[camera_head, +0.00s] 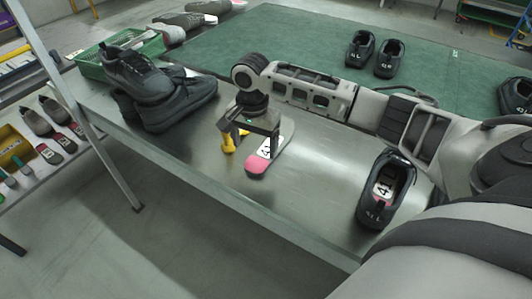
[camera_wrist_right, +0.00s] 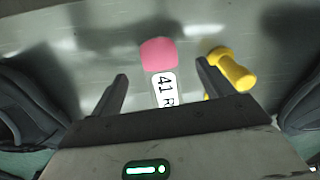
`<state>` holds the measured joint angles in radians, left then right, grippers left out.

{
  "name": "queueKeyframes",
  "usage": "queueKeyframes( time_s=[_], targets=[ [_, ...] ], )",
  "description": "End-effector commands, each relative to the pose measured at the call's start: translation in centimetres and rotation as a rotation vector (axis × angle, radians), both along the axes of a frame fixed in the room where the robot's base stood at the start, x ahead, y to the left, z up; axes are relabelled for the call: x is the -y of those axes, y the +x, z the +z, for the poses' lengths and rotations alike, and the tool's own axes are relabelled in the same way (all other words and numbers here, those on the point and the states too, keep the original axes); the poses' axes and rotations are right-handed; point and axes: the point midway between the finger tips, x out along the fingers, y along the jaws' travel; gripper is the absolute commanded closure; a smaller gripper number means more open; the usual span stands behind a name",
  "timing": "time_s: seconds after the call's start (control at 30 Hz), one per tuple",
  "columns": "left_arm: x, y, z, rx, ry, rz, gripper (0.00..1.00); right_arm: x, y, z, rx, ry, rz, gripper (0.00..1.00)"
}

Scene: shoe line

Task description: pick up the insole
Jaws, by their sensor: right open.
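The insole (camera_head: 257,166) lies flat on the grey metal table, with a pink heel end and a white label. In the right wrist view the insole (camera_wrist_right: 159,54) shows its pink end and a label reading "41 R". My right gripper (camera_head: 258,136) is above the insole. In the wrist view its two fingers (camera_wrist_right: 162,86) are open, one on each side of the insole, with nothing held. Part of the insole is hidden behind the gripper body. My left gripper is not in view.
A yellow tool (camera_head: 228,142) lies just beside the insole; it also shows in the wrist view (camera_wrist_right: 232,70). Dark shoes (camera_head: 165,100) stand to the left, and a shoe labelled 41 (camera_head: 386,190) stands to the right. A green basket (camera_head: 90,62) sits at the table's far left.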

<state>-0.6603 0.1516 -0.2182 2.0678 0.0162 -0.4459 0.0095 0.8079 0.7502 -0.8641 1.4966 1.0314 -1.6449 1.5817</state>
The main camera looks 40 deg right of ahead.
Motion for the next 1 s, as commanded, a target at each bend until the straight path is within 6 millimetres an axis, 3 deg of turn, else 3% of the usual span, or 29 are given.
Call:
queueKeyframes(
  time_s=[0.27,0.5,0.83,1.0],
  targets=[
    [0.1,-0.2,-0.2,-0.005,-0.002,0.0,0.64,-0.1,-0.2,-2.2,-0.001,0.0,0.002,0.2],
    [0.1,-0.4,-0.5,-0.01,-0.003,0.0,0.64,-0.1,-0.4,-5.8,-0.001,0.0,0.002,0.2],
    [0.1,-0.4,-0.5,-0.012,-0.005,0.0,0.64,-0.1,-0.4,-6.4,0.001,0.0,0.003,0.2],
    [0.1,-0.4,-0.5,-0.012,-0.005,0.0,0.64,-0.1,-0.4,-6.4,0.001,0.0,0.003,0.68]
  ],
)
